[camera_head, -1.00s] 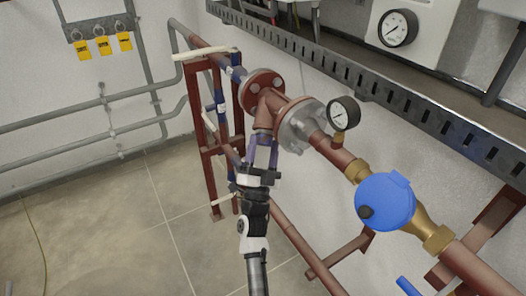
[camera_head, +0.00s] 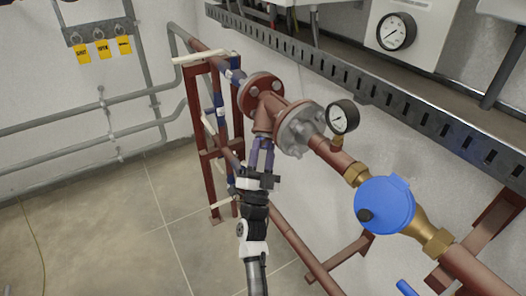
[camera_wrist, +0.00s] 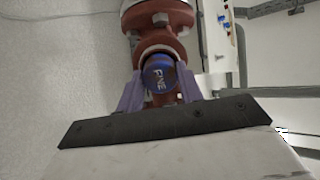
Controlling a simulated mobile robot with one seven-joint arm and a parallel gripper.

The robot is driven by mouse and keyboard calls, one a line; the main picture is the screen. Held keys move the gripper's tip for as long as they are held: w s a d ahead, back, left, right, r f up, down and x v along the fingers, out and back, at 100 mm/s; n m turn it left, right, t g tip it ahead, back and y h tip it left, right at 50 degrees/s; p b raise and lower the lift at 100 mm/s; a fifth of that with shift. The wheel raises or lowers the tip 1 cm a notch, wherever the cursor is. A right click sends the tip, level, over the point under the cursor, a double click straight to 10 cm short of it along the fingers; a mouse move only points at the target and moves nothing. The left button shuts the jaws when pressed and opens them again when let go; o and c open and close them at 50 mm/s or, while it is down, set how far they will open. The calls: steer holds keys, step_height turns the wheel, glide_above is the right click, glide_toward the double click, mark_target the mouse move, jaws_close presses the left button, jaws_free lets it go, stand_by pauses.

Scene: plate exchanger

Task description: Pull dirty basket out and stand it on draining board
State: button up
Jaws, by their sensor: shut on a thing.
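A dark red Y-shaped strainer body (camera_head: 266,112) sits in the pipe run in the head view, its leg pointing down. In the wrist view the strainer's leg (camera_wrist: 152,45) is above a round blue end marked "FINE" (camera_wrist: 160,74), the visible end of the basket at the leg's mouth. My gripper (camera_head: 263,148) is just below the leg, its purple fingers on both sides of that blue end. In the wrist view my gripper (camera_wrist: 160,84) is shut on it. The rest of the basket is hidden. I cannot make out a draining board.
A pressure gauge (camera_head: 343,117), a blue meter (camera_head: 385,204) and brass fittings lie along the pipe to the right. A slotted metal tray (camera_head: 345,72) runs above. A red frame (camera_head: 209,140) stands at left; the floor (camera_head: 100,225) there is open.

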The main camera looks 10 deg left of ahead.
steer(key=shift+b+v, duration=1.05)
steer(key=shift+v, duration=1.45)
steer(key=shift+f, duration=0.1)
steer(key=shift+b+v, duration=0.65)
steer(key=shift+v, duration=0.65)
steer(key=b+v, duration=0.2)
steer(key=v, duration=0.3)
steer(key=shift+b, duration=0.35)
